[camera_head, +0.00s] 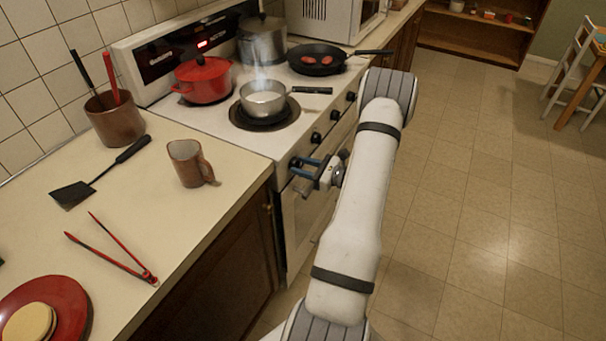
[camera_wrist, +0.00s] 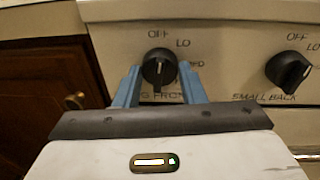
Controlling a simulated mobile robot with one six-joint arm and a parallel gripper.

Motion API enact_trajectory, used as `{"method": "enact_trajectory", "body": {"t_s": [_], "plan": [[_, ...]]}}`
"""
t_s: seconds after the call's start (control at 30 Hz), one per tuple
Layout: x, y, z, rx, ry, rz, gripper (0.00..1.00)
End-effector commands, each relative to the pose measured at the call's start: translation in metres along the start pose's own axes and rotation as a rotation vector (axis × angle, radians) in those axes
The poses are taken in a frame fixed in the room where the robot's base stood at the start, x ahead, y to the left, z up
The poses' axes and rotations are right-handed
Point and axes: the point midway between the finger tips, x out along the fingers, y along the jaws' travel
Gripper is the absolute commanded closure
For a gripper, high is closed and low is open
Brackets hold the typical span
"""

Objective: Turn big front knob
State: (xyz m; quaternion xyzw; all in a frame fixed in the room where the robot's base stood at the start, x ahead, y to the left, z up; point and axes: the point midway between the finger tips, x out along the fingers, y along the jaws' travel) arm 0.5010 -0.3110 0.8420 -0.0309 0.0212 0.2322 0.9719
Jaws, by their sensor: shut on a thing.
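The big front knob (camera_wrist: 159,64) is black and round, on the pale stove front panel. Above it are the marks OFF and LO; the label below it is partly hidden by my fingers. My gripper (camera_wrist: 160,82) has one blue finger on each side of the knob and is shut on it. In the head view my gripper (camera_head: 304,170) is at the near-left end of the stove front, and the knob (camera_head: 295,162) shows just beyond the fingers.
The small back knob (camera_wrist: 289,70) is to the right. A steaming saucepan (camera_head: 263,99), red pot (camera_head: 203,80), tall pot (camera_head: 262,43) and frying pan (camera_head: 317,60) stand on the stove. A brown mug (camera_head: 186,165) is on the counter.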

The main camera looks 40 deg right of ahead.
Motion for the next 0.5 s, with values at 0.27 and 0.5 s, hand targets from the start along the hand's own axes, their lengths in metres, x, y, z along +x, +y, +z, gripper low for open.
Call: {"method": "enact_trajectory", "body": {"t_s": [0.27, 0.5], "plan": [[0.0001, 0.0006, -0.0015, -0.123, 0.009, -0.005, 0.86], [-0.0002, 0.0004, 0.0000, -0.159, 0.012, -0.008, 0.86]]}}
